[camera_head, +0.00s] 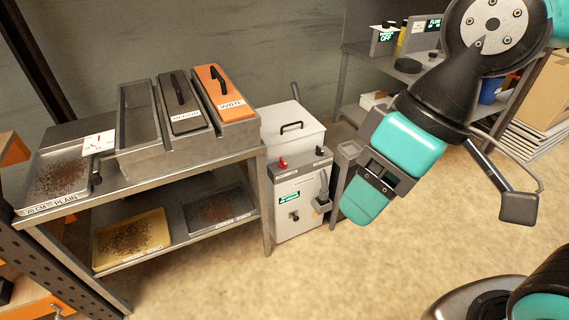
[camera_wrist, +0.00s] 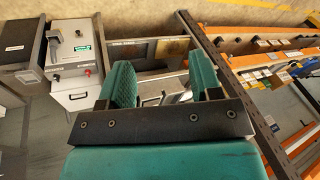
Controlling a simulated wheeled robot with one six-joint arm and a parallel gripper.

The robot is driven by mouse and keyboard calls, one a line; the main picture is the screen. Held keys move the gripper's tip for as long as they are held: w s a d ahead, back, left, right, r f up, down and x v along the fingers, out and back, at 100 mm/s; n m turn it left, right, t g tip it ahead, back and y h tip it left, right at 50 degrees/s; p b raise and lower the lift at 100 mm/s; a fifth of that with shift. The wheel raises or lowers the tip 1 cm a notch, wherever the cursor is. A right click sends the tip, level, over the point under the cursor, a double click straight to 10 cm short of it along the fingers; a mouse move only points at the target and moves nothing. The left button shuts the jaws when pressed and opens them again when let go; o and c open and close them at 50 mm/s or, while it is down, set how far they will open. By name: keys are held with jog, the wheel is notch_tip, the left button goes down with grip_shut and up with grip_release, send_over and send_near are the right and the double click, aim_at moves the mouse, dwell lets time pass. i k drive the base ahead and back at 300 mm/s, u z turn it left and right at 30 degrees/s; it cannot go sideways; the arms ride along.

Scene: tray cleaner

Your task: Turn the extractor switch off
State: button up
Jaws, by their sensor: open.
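The extractor (camera_head: 300,215) appears to be the pale grey cabinet on the floor at the right end of the workbench. Its front has a small green-lit display (camera_head: 289,198), a dark knob (camera_head: 294,216) and a lever-like part (camera_head: 324,187). Red and dark controls (camera_head: 283,163) sit on its upper ledge. Which control is the extractor switch is unclear. My gripper (camera_head: 366,198) is open, empty and apart from the cabinet, its teal fingers (camera_wrist: 163,85) pointing away.
The workbench (camera_head: 190,165) holds grey bins, an orange-lidded box (camera_head: 226,92) and a debris tray (camera_head: 60,180). More trays (camera_head: 131,238) lie on its lower shelf. A grey rack (camera_head: 375,85) stands at the back right.

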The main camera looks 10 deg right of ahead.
aim_at(282, 165)
jog(key=z, duration=0.3)
jog(key=k, duration=0.35)
jog(key=z, duration=1.2)
jog(key=i, duration=0.85)
jog(key=u, duration=1.3)
jog(key=i, duration=0.65)
jog(key=u, duration=0.7)
